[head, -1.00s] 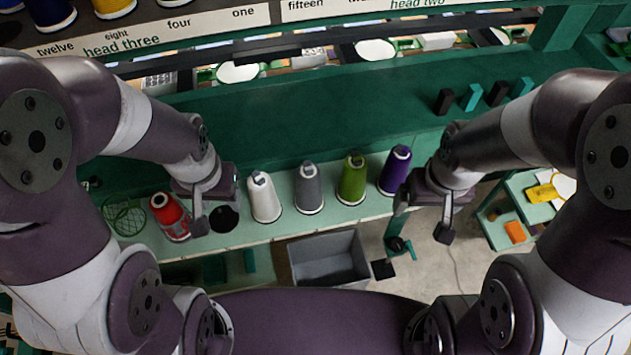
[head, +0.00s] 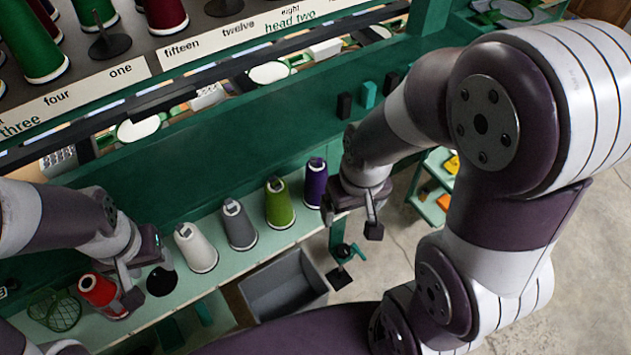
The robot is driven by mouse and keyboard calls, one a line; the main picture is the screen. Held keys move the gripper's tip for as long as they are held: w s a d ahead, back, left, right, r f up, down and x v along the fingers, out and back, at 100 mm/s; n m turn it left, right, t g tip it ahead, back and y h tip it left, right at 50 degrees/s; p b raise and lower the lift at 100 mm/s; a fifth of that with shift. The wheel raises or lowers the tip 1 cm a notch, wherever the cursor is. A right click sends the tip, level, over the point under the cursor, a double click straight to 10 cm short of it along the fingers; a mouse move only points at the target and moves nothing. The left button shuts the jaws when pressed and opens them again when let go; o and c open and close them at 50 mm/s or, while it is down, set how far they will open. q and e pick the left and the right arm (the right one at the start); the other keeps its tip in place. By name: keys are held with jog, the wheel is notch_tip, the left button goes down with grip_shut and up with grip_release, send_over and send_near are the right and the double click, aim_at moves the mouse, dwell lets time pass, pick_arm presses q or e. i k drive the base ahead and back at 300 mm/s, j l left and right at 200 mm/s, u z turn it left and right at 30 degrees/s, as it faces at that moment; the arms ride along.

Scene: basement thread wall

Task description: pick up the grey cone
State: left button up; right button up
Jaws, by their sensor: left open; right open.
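The grey cone (head: 239,226) stands upright on the pale green shelf, between the white cone (head: 196,248) and the green cone (head: 279,204). A purple cone (head: 316,184) stands at the right end of the row. My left gripper (head: 132,285) is open and empty, left of the white cone and beside the red cone (head: 101,294), which is tilted. I cannot tell whether it touches the red cone. My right gripper (head: 352,221) is open and empty, just right of the purple cone and well to the right of the grey cone.
A black disc (head: 161,281) lies on the shelf (head: 215,275) left of the white cone. A wire basket (head: 55,311) sits at the shelf's left end. A grey bin (head: 284,287) is below the shelf front. Dark and teal blocks (head: 368,94) stand on the ledge behind.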

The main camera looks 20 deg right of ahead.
aim_at(242, 235)
jog(key=l, duration=0.2)
jog(key=l+u, duration=0.4)
jog(key=l, duration=0.15)
jog(key=l+u, duration=0.4)
jog(key=l, duration=0.15)
jog(key=k+l+u, duration=0.1)
jog(key=l+u, duration=0.25)
jog(key=l, duration=0.2)
jog(key=u, duration=0.55)
